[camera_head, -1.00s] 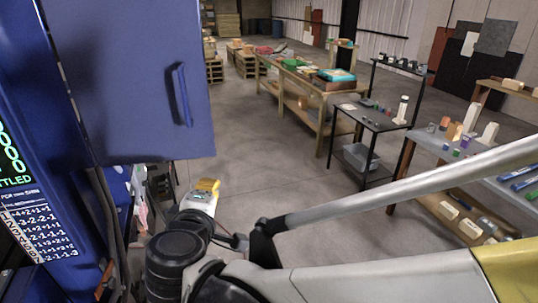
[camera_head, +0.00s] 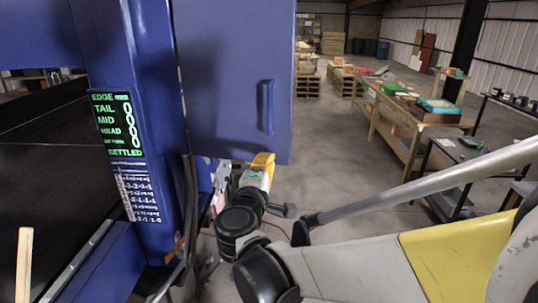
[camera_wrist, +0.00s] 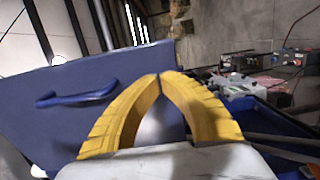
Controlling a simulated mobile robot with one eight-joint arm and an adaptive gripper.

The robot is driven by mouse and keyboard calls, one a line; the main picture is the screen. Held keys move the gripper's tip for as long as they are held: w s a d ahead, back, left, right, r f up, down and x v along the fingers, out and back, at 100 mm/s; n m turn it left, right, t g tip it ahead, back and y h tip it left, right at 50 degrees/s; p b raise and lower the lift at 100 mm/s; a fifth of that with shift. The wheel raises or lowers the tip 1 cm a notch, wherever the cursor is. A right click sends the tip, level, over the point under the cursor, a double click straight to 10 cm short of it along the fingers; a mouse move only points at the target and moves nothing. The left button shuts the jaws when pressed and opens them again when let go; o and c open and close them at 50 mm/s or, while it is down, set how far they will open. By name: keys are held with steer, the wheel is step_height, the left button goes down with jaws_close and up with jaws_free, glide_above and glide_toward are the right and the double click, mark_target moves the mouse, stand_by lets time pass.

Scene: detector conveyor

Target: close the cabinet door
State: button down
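The blue cabinet door (camera_head: 232,80) stands open in the head view, with a vertical blue handle (camera_head: 267,107) near its right edge. In the wrist view the door (camera_wrist: 75,135) fills the left side, with its handle (camera_wrist: 78,98) left of the fingers. My gripper (camera_wrist: 160,76) has its two yellow fingers together at the tips, with nothing seen between them. In the head view my gripper (camera_head: 263,161) shows at the door's lower edge, below the handle. I cannot tell whether it touches the door.
A blue machine post (camera_head: 150,100) with a green-lettered display (camera_head: 115,124) stands left of the door. In the wrist view, a blue compartment with several items (camera_wrist: 250,95) lies right of the fingers. Wooden tables (camera_head: 400,135) stand at right; open floor (camera_head: 330,140) lies between.

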steer(key=shift+w+d, duration=0.25)
steer(key=shift+w, duration=0.6)
